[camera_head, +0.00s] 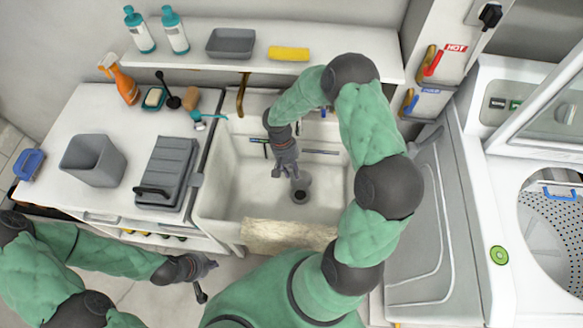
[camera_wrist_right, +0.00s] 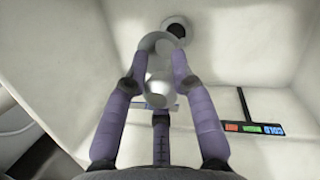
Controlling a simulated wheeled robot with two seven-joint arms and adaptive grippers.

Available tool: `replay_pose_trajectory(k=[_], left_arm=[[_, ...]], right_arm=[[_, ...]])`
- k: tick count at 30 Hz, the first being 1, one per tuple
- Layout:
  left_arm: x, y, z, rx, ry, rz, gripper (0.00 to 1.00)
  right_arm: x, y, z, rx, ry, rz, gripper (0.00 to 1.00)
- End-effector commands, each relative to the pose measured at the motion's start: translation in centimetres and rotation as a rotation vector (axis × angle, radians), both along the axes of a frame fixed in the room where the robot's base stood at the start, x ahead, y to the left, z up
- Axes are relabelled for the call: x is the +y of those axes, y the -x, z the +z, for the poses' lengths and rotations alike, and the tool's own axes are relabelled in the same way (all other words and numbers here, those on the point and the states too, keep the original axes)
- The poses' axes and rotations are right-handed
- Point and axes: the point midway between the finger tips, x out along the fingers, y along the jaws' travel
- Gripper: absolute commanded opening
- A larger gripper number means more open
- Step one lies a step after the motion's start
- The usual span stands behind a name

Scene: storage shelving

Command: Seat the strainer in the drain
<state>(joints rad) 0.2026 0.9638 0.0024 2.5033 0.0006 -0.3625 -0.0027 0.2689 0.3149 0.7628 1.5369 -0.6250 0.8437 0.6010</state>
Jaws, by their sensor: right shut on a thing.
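The white sink basin (camera_head: 228,190) is in the middle of the head view, with the dark drain (camera_head: 300,196) in its floor. My right gripper (camera_head: 288,172) reaches down into the basin, just up and left of the drain. In the right wrist view its fingers (camera_wrist_right: 160,75) are shut on the pale grey strainer (camera_wrist_right: 157,88), which is partly hidden by them. The drain hole (camera_wrist_right: 177,30) shows beyond the strainer, apart from the fingertips' grip. The exact gap between strainer and drain cannot be told. My left gripper (camera_head: 208,279) is open and empty, low in front of the left counter.
A towel (camera_head: 285,235) hangs over the basin's front edge. A faucet (camera_head: 241,95) stands at the back left. A rod with coloured labels (camera_wrist_right: 250,128) lies along the basin wall. The left counter holds a grey bin (camera_head: 92,160) and a grey case (camera_head: 168,165).

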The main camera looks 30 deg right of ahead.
Motion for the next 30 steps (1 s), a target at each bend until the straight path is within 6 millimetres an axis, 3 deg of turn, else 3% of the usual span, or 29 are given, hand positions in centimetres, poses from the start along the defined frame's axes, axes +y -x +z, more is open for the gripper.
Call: replay_pose_trajectory(k=[20,30], left_arm=[[0.0,0.0,-4.1,0.000,0.000,0.000,0.00],[0.0,0.0,-6.3,0.000,0.000,0.000,0.00]], right_arm=[[0.2,1.1,-6.1,0.002,0.000,-0.002,0.00],[0.0,0.5,-8.6,0.001,0.000,0.000,0.00]])
